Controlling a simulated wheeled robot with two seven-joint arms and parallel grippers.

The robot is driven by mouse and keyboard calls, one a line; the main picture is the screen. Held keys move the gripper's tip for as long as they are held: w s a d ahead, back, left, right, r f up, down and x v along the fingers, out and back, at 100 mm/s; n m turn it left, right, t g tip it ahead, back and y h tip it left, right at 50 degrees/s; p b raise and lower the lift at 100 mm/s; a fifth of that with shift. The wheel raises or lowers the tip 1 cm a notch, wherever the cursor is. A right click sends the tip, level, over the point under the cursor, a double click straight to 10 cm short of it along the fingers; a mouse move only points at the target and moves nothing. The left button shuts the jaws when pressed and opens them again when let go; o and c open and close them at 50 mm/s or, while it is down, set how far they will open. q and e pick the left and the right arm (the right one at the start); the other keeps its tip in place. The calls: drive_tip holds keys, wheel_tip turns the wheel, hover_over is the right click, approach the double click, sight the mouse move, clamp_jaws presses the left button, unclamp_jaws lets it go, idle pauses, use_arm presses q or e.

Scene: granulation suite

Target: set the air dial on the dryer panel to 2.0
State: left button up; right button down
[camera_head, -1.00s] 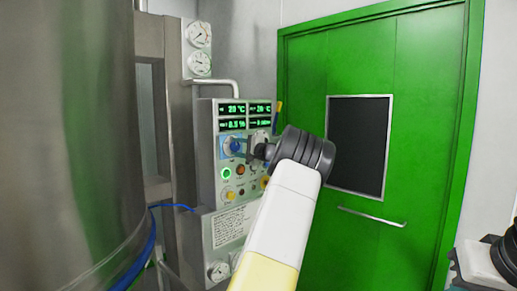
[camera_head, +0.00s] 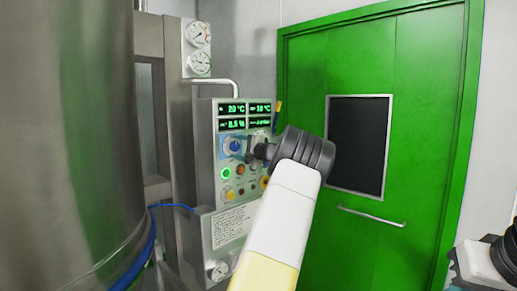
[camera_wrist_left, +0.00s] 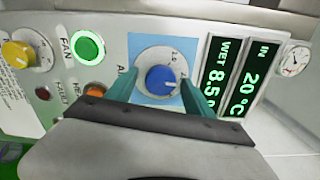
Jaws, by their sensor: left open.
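The dryer panel (camera_head: 207,185) is a grey box with green displays, lamps and knobs. The air dial is a blue knob (camera_wrist_left: 160,80) on a round pale scale over a light blue square; it also shows in the head view (camera_head: 233,146). Its scale is partly visible, but I cannot read its setting. My left gripper (camera_wrist_left: 160,95) is open, with one teal finger on each side of the knob in the wrist view. I cannot tell whether the fingers touch it. The label beside it is partly hidden. In the head view my left gripper (camera_head: 247,150) is at the panel. My right gripper is not in view.
A yellow knob (camera_wrist_left: 18,54), a lit green FAN button (camera_wrist_left: 88,46) and an orange lamp (camera_wrist_left: 96,90) are near the dial. A large steel vessel (camera_head: 70,130) stands at left. A green door (camera_head: 430,110) is behind my arm.

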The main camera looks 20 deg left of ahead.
use_arm(q)
drive_tip(key=v, duration=0.7)
drive_tip(key=shift+s+d, duration=0.15)
drive_tip(key=shift+d, duration=0.2)
drive_tip(key=s+f+n+g+h, duration=0.35)
drive_tip(key=s+f+h, duration=0.55)
drive_tip(key=s, duration=0.8)
drive_tip(key=s+d+f+n+t+h, duration=0.2)
drive_tip(key=s+d+h, duration=0.7)
drive_tip(key=s+d, duration=1.6)
drive_tip(key=shift+s+d+f+t+h, duration=0.2)
drive_tip(key=shift+d+f+t+h, duration=0.25)
drive_tip(key=shift+d+f, duration=0.15)
